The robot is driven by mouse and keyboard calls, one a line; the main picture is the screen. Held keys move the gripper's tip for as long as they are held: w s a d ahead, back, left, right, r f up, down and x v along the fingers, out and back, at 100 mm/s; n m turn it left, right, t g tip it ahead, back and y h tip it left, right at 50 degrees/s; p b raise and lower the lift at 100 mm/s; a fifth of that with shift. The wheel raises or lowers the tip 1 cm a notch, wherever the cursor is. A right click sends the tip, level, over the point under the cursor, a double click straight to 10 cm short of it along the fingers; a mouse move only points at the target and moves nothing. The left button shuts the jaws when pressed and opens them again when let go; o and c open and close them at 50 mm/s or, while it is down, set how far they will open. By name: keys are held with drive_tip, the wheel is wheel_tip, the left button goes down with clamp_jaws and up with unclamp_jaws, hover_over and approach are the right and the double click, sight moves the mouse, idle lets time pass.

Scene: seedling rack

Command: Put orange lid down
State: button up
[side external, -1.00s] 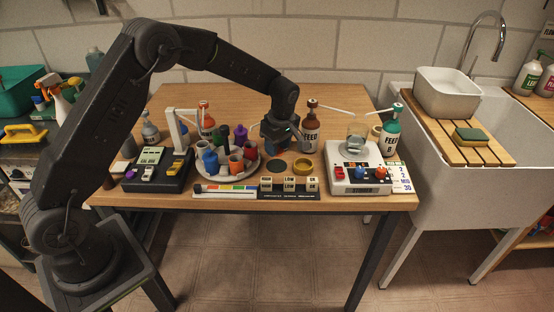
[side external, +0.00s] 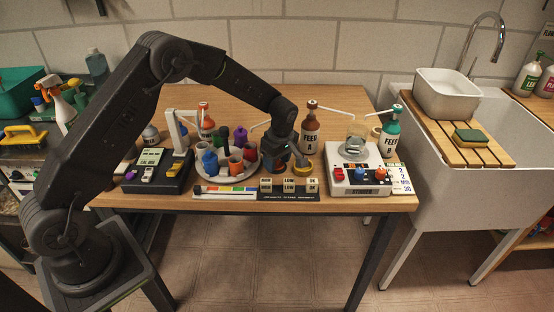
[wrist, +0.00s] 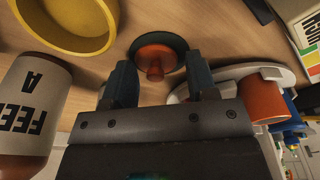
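In the wrist view an orange lid (wrist: 150,52) with a small orange knob lies on a dark round pad (wrist: 172,41), just beyond my fingertips. My gripper (wrist: 159,75) has its two fingers well apart on either side of the knob, with clear space between each finger and the knob. In the side view my gripper (side external: 281,160) is low over the table's front, between the round white tray (side external: 229,176) and the yellow dish (side external: 303,169). It hides most of the pad and lid there.
The FEED A bottle (side external: 310,133) stands close behind on the right, and the stirrer unit (side external: 357,172) is further right. A strip of label blocks (side external: 289,187) lies along the front edge. The tray holds several coloured pots. The table's back is clear.

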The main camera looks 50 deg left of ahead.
sight(281, 169)
drive_tip(key=shift+o, duration=1.2)
drive_tip(key=shift+r, duration=0.1)
drive_tip(key=s+d+r+m+t, duration=0.1)
drive_tip(key=s+d+r+m, duration=0.15)
drive_tip(key=r, duration=0.75)
drive_tip(key=s+d+r+m, duration=0.15)
drive_tip(key=s+r, duration=0.25)
drive_tip(key=r, duration=0.6)
drive_tip(key=s+d+r+m+t+h, duration=0.1)
drive_tip(key=s+r+m+t, duration=0.1)
drive_tip(key=s+m, duration=0.5)
drive_tip(key=s+d+r+m+t, duration=0.1)
drive_tip(key=s+m, duration=0.6)
drive_tip(key=s, duration=1)
drive_tip(key=shift+s+r+t+h, duration=0.4)
drive_tip(key=shift+r+t, duration=0.4)
drive_tip(key=shift+r, duration=0.15)
